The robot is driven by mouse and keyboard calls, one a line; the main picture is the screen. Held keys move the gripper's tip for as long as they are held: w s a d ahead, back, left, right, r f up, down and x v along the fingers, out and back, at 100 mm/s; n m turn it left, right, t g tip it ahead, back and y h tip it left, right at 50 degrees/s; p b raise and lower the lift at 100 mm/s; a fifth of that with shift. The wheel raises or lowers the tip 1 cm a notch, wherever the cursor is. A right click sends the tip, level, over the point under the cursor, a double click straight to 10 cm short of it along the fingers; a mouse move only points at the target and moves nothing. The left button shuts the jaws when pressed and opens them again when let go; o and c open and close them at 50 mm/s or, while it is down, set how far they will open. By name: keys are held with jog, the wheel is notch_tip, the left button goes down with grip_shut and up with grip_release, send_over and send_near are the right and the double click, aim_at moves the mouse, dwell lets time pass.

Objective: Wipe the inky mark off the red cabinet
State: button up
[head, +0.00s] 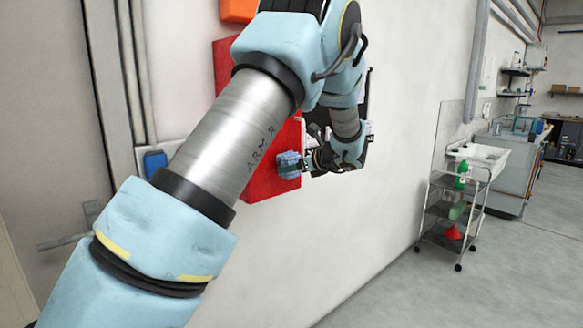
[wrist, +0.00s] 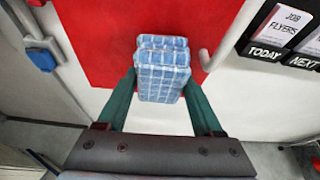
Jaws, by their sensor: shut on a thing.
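The red cabinet (head: 262,183) is fixed to the white wall, partly hidden behind my arm in the head view. Its red face (wrist: 105,30) fills the upper middle of the wrist view. My gripper (head: 308,163) is shut on a blue checked cloth (head: 289,165), at the lower right part of the cabinet's face. In the wrist view the folded cloth (wrist: 161,70) sits between the two green fingers of my gripper (wrist: 161,88), over the cabinet's lower edge. I cannot tell if it touches the face. No inky mark shows; my arm or the cloth may hide it.
A handle (wrist: 218,48) stands out at the cabinet's right side. A black flyer rack (wrist: 283,35) hangs to the right, and a blue socket (wrist: 42,58) is on the left. A grey trolley (head: 462,205) stands farther right on open floor.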

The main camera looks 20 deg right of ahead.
jog(key=shift+s+d, duration=0.4)
jog(key=shift+s, duration=0.4)
jog(key=shift+s+d, duration=0.35)
jog(key=shift+s, duration=0.4)
jog(key=shift+s+d, duration=0.4)
jog(key=shift+s, duration=0.4)
jog(key=shift+s+d, duration=0.35)
jog(key=shift+s, duration=0.35)
jog(key=shift+s+d, duration=0.3)
jog(key=shift+s, duration=0.4)
